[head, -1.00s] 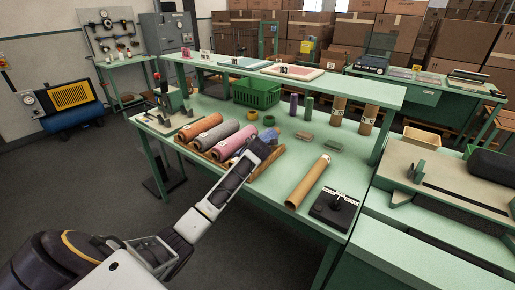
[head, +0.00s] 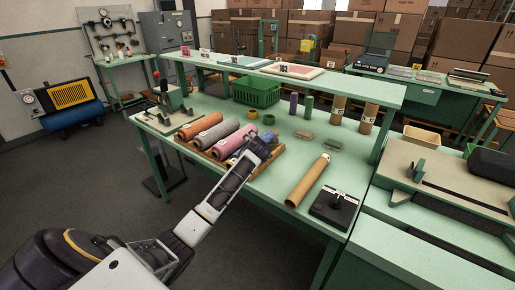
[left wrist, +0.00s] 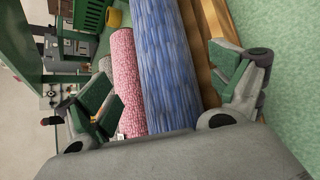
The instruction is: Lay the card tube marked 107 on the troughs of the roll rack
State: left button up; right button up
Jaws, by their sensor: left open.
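A brown card tube (head: 308,181) with a white label at its far end lies on the green bench, right of the roll rack. Its number is too small to read. The wooden roll rack (head: 270,162) holds orange, grey, pink and blue rolls side by side. My left gripper (head: 262,147) is over the rack's right end, at the blue roll. In the left wrist view, its fingers (left wrist: 165,78) are open and apart, with the blue roll (left wrist: 165,60) and pink roll (left wrist: 124,75) between them. The rack's wooden edge (left wrist: 212,30) shows beside the right finger. My right gripper is not in view.
Two labelled card tubes (head: 368,119) stand upright at the back right. A black device (head: 335,207) sits close to the right of the lying tube. A green crate (head: 257,92) and small spools are behind the rack. A raised shelf (head: 340,86) spans the bench's back.

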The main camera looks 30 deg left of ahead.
pick_arm(q)
jog(key=v, duration=1)
jog(key=shift+s, duration=0.15)
dwell(1.2)
